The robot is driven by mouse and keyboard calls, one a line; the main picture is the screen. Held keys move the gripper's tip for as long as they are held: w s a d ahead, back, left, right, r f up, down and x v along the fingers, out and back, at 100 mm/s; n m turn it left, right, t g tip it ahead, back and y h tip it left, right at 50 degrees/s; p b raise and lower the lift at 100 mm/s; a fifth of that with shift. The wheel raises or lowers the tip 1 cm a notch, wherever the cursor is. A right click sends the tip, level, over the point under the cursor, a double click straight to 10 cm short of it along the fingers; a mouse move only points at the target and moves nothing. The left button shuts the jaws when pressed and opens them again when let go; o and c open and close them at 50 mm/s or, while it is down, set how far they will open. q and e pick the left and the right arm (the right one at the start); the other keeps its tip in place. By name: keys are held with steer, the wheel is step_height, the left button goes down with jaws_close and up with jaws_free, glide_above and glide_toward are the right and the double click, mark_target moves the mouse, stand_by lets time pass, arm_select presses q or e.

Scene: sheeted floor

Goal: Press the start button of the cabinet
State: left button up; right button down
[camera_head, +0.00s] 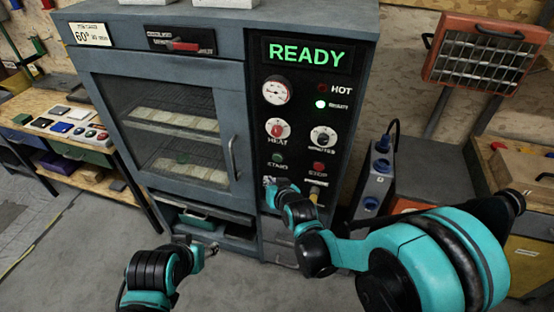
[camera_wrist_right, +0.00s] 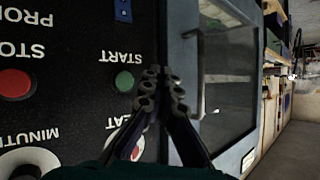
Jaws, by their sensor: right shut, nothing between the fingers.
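The grey cabinet (camera_head: 236,50) stands ahead, its glass door closed over trays inside. Its black panel shows a lit READY display (camera_head: 306,53). The green START button (camera_head: 277,158) is low on the panel; in the right wrist view the button (camera_wrist_right: 124,81) appears beside upside-down lettering. My right gripper (camera_head: 268,182) is shut and empty, just below the button. In the wrist view its closed fingertips (camera_wrist_right: 162,72) are right of the button; contact with the panel cannot be told. My left gripper (camera_head: 211,249) is low before the cabinet; its finger state is unclear.
A red STOP button (camera_head: 318,168) sits right of START, with HEAT (camera_head: 278,129) and MINUTES (camera_head: 323,138) knobs above. The door handle (camera_head: 233,158) is left of the panel. A grey socket box (camera_head: 375,175) stands right of the cabinet. A wooden bench (camera_head: 50,125) stands left.

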steer(key=shift+w+d, duration=0.35)
steer(key=shift+w, duration=0.75)
steer(key=shift+w+d, duration=0.35)
steer(key=shift+w, duration=0.7)
steer(key=shift+w+d, duration=0.35)
steer(key=shift+w, duration=0.75)
steer(key=shift+w+d, duration=0.15)
steer(key=shift+w, duration=0.25)
steer(key=shift+w+d, duration=0.1)
steer(key=shift+w, duration=0.25)
steer(key=shift+s+a+b, duration=0.25)
steer(key=shift+s+b, duration=0.05)
steer(key=shift+s, duration=0.5)
steer(key=s, duration=0.1)
steer(key=s+a, duration=0.1)
steer(key=s, duration=0.2)
steer(key=shift+s+a, duration=0.25)
steer(key=shift+s, duration=0.1)
